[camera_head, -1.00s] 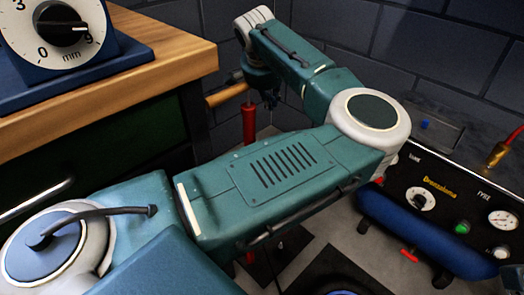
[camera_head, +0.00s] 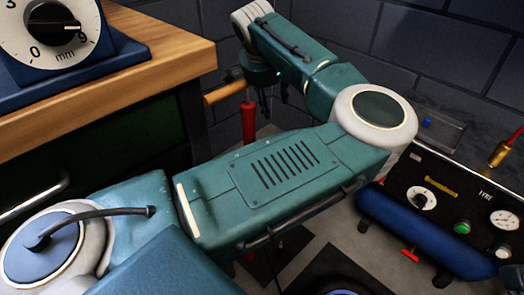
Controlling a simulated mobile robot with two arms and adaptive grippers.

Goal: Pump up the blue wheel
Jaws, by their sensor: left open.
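A floor pump with a red barrel (camera_head: 249,124) and a wooden handle (camera_head: 224,93) stands beside the bench. My left gripper (camera_head: 268,102) is at the handle's right end, open, with its fingers small and dark; I cannot tell whether it touches the handle. My left arm covers much of the middle and hides the lower pump. A dark round thing with a blue inner part (camera_head: 345,291), possibly the blue wheel, is cut off at the bottom edge. My right gripper is not in view.
A wooden-topped bench (camera_head: 150,85) with a dial device (camera_head: 60,35) fills the left. A compressor with a blue tank (camera_head: 425,232), gauge, knob and green button stands at right. A brick wall closes off the back. Some grey floor shows between.

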